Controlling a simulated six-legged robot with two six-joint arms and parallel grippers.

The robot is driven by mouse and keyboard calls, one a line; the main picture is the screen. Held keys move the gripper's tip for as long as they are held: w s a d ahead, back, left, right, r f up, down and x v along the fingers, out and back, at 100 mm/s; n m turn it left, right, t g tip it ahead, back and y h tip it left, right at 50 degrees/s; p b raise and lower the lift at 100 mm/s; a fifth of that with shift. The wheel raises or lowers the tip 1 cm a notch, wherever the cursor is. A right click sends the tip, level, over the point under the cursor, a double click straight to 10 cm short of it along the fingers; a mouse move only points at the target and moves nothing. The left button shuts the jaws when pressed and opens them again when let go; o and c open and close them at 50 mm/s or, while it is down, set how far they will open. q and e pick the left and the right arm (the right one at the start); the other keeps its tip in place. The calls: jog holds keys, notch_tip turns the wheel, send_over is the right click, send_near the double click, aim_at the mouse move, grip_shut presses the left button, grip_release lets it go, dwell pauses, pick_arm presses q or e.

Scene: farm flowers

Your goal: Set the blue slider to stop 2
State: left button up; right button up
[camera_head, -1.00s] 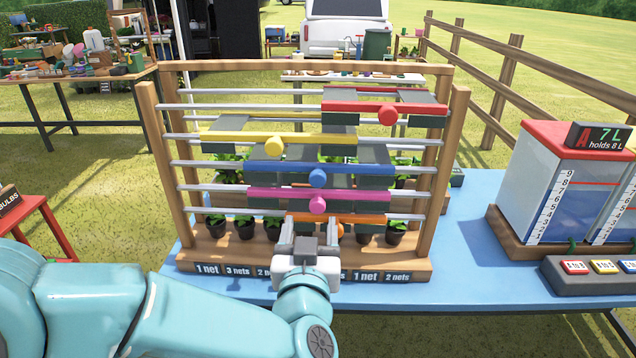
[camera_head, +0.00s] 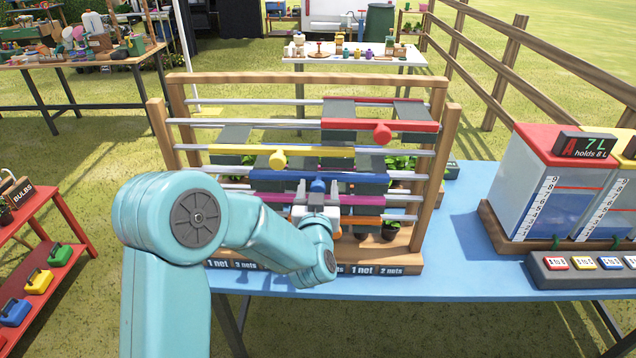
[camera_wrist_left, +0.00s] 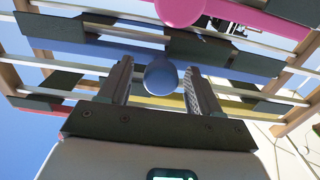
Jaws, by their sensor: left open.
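The blue slider (camera_head: 270,185) is a blue bar with dark panels and a round blue knob on a rail of the wooden frame. Its knob (camera_wrist_left: 161,76) shows in the left wrist view between the two fingers of my left gripper (camera_wrist_left: 161,88). The fingers are apart, with a gap on each side of the knob. In the head view my left gripper (camera_head: 317,190) is in front of the frame at the blue knob's height, and hides part of the magenta slider (camera_head: 368,199). My right gripper is out of view.
The wooden frame (camera_head: 440,185) also carries a red slider (camera_head: 340,125), a yellow slider (camera_head: 330,151) and an orange slider (camera_head: 365,220). Potted plants (camera_head: 389,231) stand behind the rails. Labels line its base. A tank unit (camera_head: 565,185) stands right on the blue table (camera_head: 470,220).

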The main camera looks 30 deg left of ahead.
aim_at(282, 177)
pick_arm(q)
jog(key=shift+w+a, duration=0.15)
jog(key=shift+w, duration=0.15)
jog(key=shift+a+f, duration=0.1)
jog(key=shift+a, duration=0.05)
jog(key=c, duration=0.3)
grip_shut()
jog(key=s+a+b, duration=0.1)
jog(key=a, duration=0.1)
jog(key=s+a+b, duration=0.1)
jog(key=a+b, duration=0.1)
jog(key=s+a+b, duration=0.1)
jog(key=s+a, duration=0.1)
jog(key=shift+s+a+b, duration=0.1)
jog(key=shift+a+b, duration=0.25)
jog(key=shift+s+a, duration=0.15)
jog(key=shift+a, duration=0.05)
